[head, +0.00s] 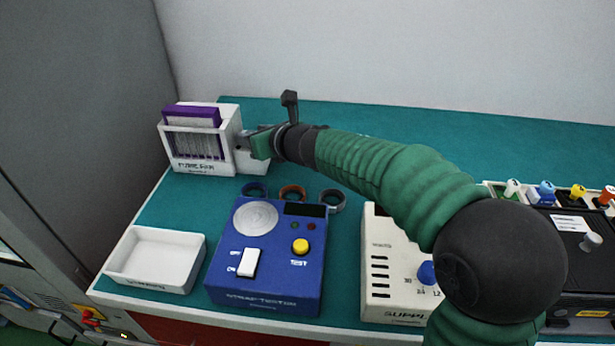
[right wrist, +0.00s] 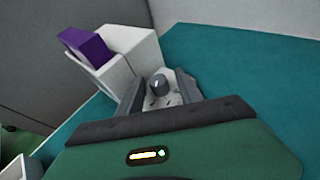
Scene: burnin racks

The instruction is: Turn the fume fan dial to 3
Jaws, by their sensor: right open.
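The white fume fan unit (head: 203,165) stands at the back left of the teal bench, with a purple filter block (head: 193,113) on top. In the right wrist view the grey dial (right wrist: 159,84) sits on a light panel of the unit (right wrist: 128,50), with small dark marks around it. My right gripper (head: 247,143) reaches in from the right to the unit's right end and hides the dial in the head view. In the wrist view its fingers (right wrist: 158,92) are apart on either side of the dial; I cannot tell whether they touch it. My left gripper is not in view.
A blue strap tester (head: 265,290) stands at the front, with three small rings (head: 292,192) behind it. An empty white tray (head: 156,262) is front left. A white supply box (head: 385,300) and a dark case (head: 580,255) stand right. A grey wall (head: 70,120) is left.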

